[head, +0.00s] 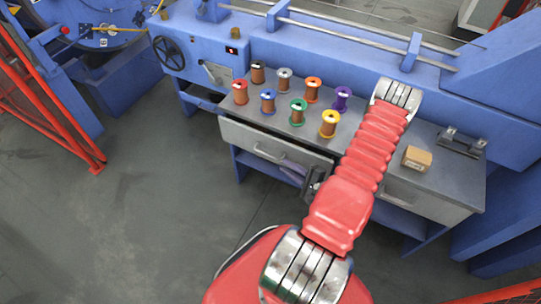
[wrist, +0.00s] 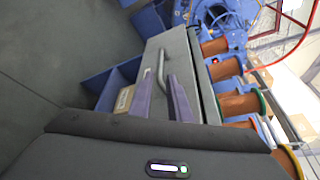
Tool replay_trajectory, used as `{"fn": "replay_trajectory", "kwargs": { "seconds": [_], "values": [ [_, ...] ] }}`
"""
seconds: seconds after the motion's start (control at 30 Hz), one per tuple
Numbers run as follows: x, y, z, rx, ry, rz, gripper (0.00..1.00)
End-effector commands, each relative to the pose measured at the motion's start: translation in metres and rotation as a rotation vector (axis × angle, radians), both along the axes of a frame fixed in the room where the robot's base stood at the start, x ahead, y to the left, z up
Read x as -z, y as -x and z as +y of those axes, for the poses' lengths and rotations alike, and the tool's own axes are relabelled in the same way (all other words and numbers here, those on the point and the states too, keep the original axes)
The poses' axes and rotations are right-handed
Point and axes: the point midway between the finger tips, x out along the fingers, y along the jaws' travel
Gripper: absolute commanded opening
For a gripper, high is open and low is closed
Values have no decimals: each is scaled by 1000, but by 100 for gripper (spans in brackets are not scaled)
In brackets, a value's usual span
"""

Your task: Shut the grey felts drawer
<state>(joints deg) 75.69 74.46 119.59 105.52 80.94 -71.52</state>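A grey drawer (head: 265,146) with a bar handle sits under the left part of the bench in the head view. Its front stands slightly out from the bench, with a dark gap along the top edge. A second grey drawer (head: 425,202) is under the right part, partly behind my arm. No label is readable on either. My gripper (head: 293,171) is low in front of the left drawer's right end.
Several coloured wire spools (head: 297,110) stand on the bench top (head: 375,170). A small cardboard box (head: 417,158) and a metal fixture (head: 461,142) are at the right. Red fence bars (head: 60,110) stand at the left. The floor (head: 160,200) in front is clear.

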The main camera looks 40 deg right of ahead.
Motion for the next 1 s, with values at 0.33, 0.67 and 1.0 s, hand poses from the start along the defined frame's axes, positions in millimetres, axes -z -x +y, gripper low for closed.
{"fn": "replay_trajectory", "kwargs": {
  "seconds": [0.33,0.67,1.0],
  "values": [
    [9,-39,2,-3,0,-1,17],
    [17,-78,3,-3,1,-1,17],
    [23,-103,2,0,1,-1,17]
  ]
}}
